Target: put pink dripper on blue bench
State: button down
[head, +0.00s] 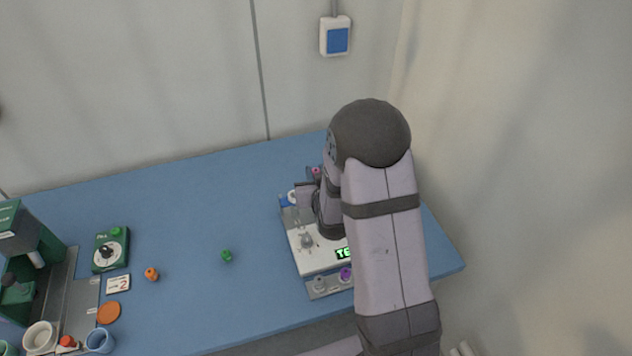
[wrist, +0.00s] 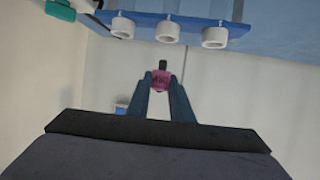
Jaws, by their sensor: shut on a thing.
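The pink dripper (wrist: 160,86) is between the two fingers of my gripper (wrist: 160,80), which is shut on it; a dark stub shows at its far end. In the head view a small pink spot, likely the dripper (head: 316,170), shows just left of my arm. My gripper is mostly hidden there behind my own arm, over the far part of a grey and white unit. The blue bench (head: 180,205) spans the room's wall side, with wide bare areas left of the unit.
The white unit (head: 318,262) has a green display; a purple dripper (head: 345,274) sits at its front. A blue rack with white rings (wrist: 167,32) is close by. Loose on the bench are a green dripper (head: 226,256) and an orange one (head: 151,273). A green timer (head: 111,249) stands left.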

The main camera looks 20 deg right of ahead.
jog(key=shift+f+p, duration=0.45)
jog(key=shift+f, duration=1.55)
jog(key=shift+f+b, duration=0.3)
jog(key=c, duration=1.6)
grip_release()
jog(key=shift+r+p, duration=0.15)
jog(key=shift+p, duration=0.25)
